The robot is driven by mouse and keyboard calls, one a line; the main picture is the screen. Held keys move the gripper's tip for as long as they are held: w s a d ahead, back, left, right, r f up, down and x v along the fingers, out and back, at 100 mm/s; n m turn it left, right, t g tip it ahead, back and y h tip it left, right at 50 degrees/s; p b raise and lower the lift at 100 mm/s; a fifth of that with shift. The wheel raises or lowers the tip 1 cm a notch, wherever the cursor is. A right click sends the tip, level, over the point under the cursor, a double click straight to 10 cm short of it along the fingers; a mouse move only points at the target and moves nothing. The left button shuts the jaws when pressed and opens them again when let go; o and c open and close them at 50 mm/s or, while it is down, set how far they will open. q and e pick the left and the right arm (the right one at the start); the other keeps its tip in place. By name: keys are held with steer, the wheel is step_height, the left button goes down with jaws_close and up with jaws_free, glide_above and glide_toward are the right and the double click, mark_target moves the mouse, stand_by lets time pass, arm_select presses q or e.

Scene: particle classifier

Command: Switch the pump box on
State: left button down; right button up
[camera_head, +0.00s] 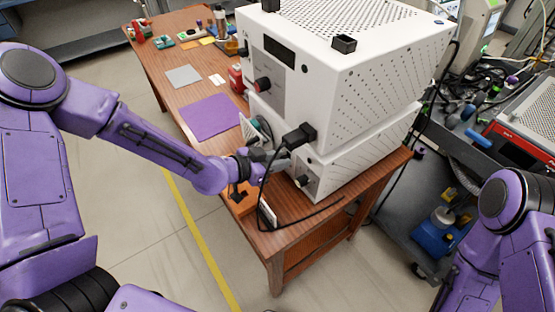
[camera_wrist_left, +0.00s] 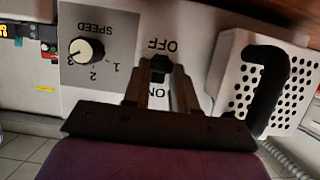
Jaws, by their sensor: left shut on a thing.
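The pump box is probably the lower white box (camera_head: 352,160) on the wooden table, with a dial on its front. In the left wrist view its front panel (camera_wrist_left: 195,30) appears upside down, with a SPEED dial (camera_wrist_left: 86,51) and a small black switch (camera_wrist_left: 160,64) between the words OFF and ON. My left gripper (camera_head: 284,163) is at this front. Its fingers (camera_wrist_left: 160,82) are closed around or against the switch; they partly hide it, so its exact position is unclear. My right arm shows at the lower right, but its gripper is out of frame.
A larger white box (camera_head: 340,70) sits on top of the lower one. A purple mat (camera_head: 210,117) lies farther back on the table (camera_head: 292,211). An orange object (camera_head: 238,203) is near the front edge.

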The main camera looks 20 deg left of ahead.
arm_select(q)
step_height(320, 180, up, 2)
steer(key=shift+w+r+p, duration=0.1)
steer(key=shift+p, duration=0.35)
steer(key=c, duration=0.9)
jaws_free()
steer(key=shift+r, duration=0.1)
arm_select(e)
steer(key=shift+r, duration=0.85)
arm_select(q)
steer(key=shift+a, duration=0.1)
steer(key=p+v, duration=0.1)
steer(key=v, duration=0.9)
steer(key=shift+s+a, duration=0.15)
steer(key=shift+s, duration=0.2)
arm_select(e)
steer(key=shift+r, duration=0.55)
